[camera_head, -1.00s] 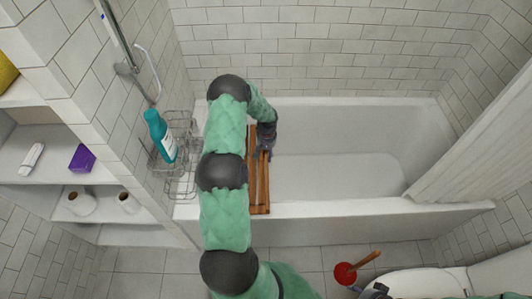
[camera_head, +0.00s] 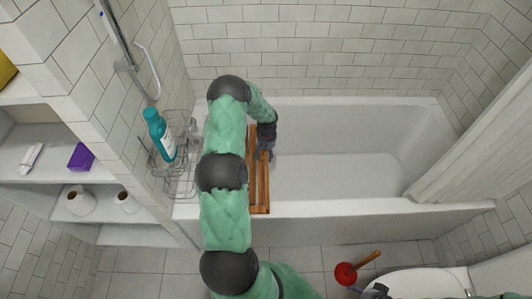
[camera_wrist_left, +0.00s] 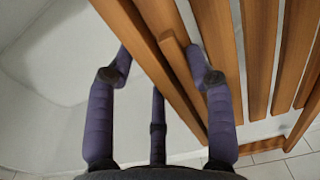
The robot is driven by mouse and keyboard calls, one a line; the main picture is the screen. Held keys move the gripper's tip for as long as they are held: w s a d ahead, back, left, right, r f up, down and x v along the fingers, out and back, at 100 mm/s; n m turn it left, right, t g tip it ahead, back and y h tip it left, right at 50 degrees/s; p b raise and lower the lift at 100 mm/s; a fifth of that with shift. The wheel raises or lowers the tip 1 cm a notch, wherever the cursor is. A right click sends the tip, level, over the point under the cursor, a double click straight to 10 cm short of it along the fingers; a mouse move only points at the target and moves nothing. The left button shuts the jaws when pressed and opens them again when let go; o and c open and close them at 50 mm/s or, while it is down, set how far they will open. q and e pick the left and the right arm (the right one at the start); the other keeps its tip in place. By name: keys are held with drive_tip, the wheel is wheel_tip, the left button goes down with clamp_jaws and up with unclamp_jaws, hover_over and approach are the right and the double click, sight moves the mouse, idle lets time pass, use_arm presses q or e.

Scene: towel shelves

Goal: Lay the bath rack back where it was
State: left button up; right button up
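The wooden bath rack (camera_head: 260,205) lies across the left end of the bathtub, partly behind my left arm. Its slats (camera_wrist_left: 218,45) fill much of the left wrist view, with one bar crossing at an angle above the others. My left gripper (camera_head: 264,150) is at the rack, over the tub. In the left wrist view its purple fingers (camera_wrist_left: 155,65) stand on both sides of the angled slats, their tips close to the wood. Whether they press on it is unclear. My right gripper (camera_head: 376,291) shows only partly, at the bottom edge.
The white bathtub (camera_head: 345,209) is otherwise empty. A wire caddy (camera_head: 182,187) with a teal bottle (camera_head: 160,135) hangs at the left wall. The curtain (camera_head: 470,150) hangs at the right.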

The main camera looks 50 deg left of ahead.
use_arm(q)
drive_tip(key=shift+o, duration=1.2)
drive_tip(key=shift+s+d+f, duration=0.1)
wheel_tip(320, 180, up, 12)
drive_tip(key=d+f+m+h, duration=0.1)
drive_tip(key=d+f, duration=0.2)
drive_tip(key=d, duration=0.5)
drive_tip(key=d+f+m+h+p, duration=0.1)
drive_tip(key=d+f+m, duration=0.1)
drive_tip(key=d, duration=0.7)
drive_tip(key=d+f+m+h+p, duration=0.1)
drive_tip(key=d+f, duration=0.3)
drive_tip(key=d, duration=0.5)
drive_tip(key=shift+s+f+t, duration=0.25)
drive_tip(key=shift+s+t, duration=0.15)
drive_tip(key=s+d+f+m+h+p, duration=0.1)
drive_tip(key=s+d+m, duration=0.2)
drive_tip(key=s+d, duration=1.1)
drive_tip(key=d, duration=0.2)
drive_tip(key=shift+s+d+f+m+p, duration=0.15)
drive_tip(key=shift+s+d+m+p, duration=0.15)
drive_tip(key=shift+d, duration=0.1)
